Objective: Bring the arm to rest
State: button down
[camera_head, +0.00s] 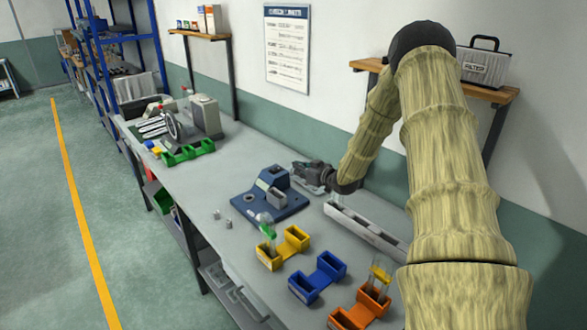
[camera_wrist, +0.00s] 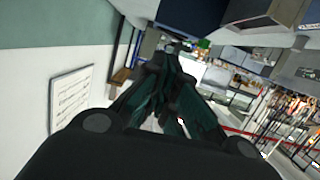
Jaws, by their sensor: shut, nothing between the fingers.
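My gripper (camera_head: 300,172) is at the end of my arm, low over the back of the workbench near the wall, just behind the blue sealing station. In the wrist view its dark fingers (camera_wrist: 175,105) come together, with nothing seen between them. The blue station (camera_head: 272,203) with a grey block on it sits on the bench (camera_head: 185,200). Whether my gripper touches anything is hard to tell in the head view.
Yellow (camera_head: 283,248), blue (camera_head: 318,278) and orange (camera_head: 360,310) double bins stand along the front; glass pieces stand in the yellow and orange ones. A long grey rail (camera_head: 365,228) lies behind them. Green bins (camera_head: 188,152) and machines stand far left. A shelf with a case (camera_head: 484,66) hangs behind my arm.

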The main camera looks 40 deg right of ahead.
jog(key=shift+s+r, duration=0.1)
jog(key=shift+s, duration=0.35)
dwell(0.3)
